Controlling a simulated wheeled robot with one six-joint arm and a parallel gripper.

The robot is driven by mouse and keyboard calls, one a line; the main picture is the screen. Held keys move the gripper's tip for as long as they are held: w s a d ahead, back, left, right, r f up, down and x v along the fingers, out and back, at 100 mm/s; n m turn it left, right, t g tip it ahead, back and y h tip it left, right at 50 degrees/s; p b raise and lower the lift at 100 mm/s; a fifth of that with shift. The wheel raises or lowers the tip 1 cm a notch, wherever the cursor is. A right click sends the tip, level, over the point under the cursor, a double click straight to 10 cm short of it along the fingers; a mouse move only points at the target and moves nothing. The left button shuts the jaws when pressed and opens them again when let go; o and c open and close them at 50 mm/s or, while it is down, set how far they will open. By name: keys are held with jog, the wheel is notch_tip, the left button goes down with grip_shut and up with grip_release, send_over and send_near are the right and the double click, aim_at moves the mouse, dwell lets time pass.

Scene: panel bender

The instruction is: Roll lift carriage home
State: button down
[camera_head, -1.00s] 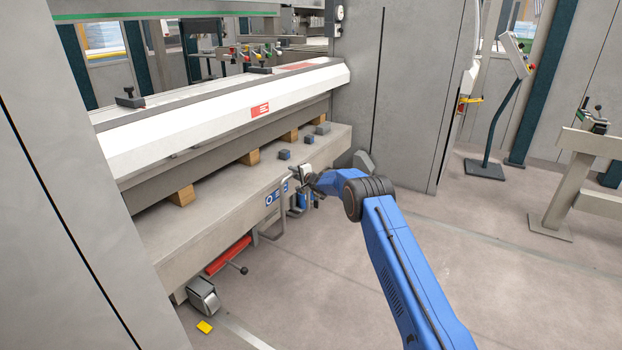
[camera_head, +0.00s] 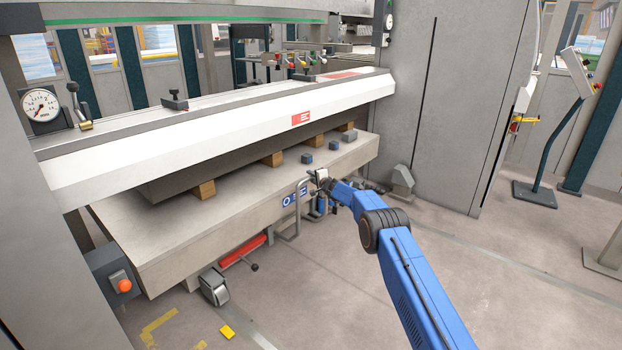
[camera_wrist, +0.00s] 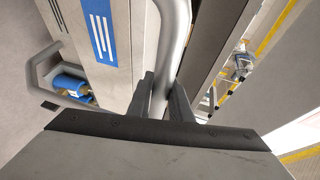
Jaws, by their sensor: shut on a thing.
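The lift carriage (camera_head: 165,250) is a long pale grey slab on low wheels under the white machine beam, with one caster (camera_head: 215,287) showing at its near left end. Wooden blocks (camera_head: 203,190) stand on it under a dark bar. A grey bent-tube handle (camera_wrist: 170,50) rises at its front side. My gripper (camera_head: 322,182) is at the front edge, right of the blue label. In the wrist view, its dark fingers (camera_wrist: 163,97) are shut on the tube, one on each side. The tube's lower end is hidden by the gripper body.
A red pedal bar (camera_head: 243,250) sits low under the carriage. A box with an orange button (camera_head: 123,286) is at the left. A grey cabinet (camera_head: 450,100) stands at the right and a tilted control stand (camera_head: 548,150) beyond it. The floor at front right is clear.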

jog(key=c, duration=1.7)
grip_release()
jog(key=shift+s+a+r, duration=0.1)
jog(key=shift+a+r, duration=0.15)
jog(key=shift+r, duration=0.3)
jog(key=shift+o, duration=0.4)
jog(key=shift+d+f, duration=0.15)
jog(key=shift+f, duration=0.05)
jog(key=shift+d, duration=0.1)
jog(key=v, duration=1.7)
jog(key=shift+s, duration=0.2)
